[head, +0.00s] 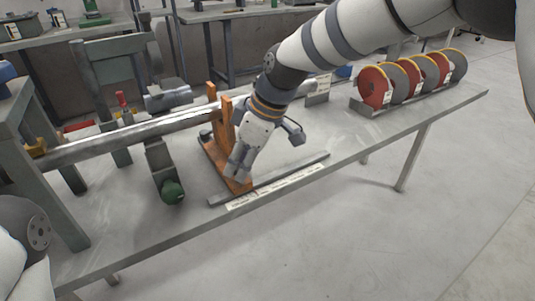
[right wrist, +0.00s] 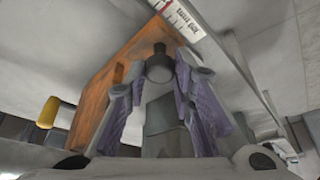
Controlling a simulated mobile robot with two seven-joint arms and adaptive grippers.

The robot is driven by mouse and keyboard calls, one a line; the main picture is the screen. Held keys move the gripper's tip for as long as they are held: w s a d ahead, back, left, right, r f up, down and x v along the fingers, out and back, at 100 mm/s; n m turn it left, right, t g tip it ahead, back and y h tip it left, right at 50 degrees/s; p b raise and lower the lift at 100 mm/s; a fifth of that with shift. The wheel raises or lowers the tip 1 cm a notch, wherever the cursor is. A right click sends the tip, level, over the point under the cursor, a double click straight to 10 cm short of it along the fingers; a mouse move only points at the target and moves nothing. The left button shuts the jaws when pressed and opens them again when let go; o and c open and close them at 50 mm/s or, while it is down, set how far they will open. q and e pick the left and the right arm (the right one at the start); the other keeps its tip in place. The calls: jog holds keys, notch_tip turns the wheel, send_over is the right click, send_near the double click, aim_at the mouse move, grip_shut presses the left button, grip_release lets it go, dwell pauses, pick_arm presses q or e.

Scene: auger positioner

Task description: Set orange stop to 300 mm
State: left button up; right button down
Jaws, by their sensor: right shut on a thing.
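The orange stop (head: 210,147) stands on the bench with two upright prongs at its back and a flat base running forward to a grey rail (head: 305,165). A paper scale (head: 285,187) lies along the rail's front side; its numbers are too small to read. My right gripper (head: 238,174) points down over the front of the stop's base. In the right wrist view, its fingers (right wrist: 160,66) are shut around a dark round knob (right wrist: 159,72) by the orange plate (right wrist: 115,72). My left gripper is out of view; only part of my left arm shows at bottom left.
A long metal auger tube (head: 130,138) lies across supports left of the stop. A green-knobbed clamp (head: 172,190) stands in front of it. A rack of red and grey discs (head: 375,88) is at the bench's right end. The bench (head: 340,130) right of the stop is mostly clear.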

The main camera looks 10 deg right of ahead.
jog(key=a, duration=0.1)
jog(key=s+a, duration=0.1)
jog(key=a, duration=0.1)
jog(key=shift+s+a, duration=0.2)
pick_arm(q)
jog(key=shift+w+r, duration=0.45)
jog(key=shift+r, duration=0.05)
pick_arm(e)
jog(key=shift+s+a+f, duration=0.1)
jog(key=shift+a, duration=0.2)
jog(key=c, duration=1.7)
grip_release()
jog(key=o, duration=0.3)
jog(key=shift+a, duration=0.15)
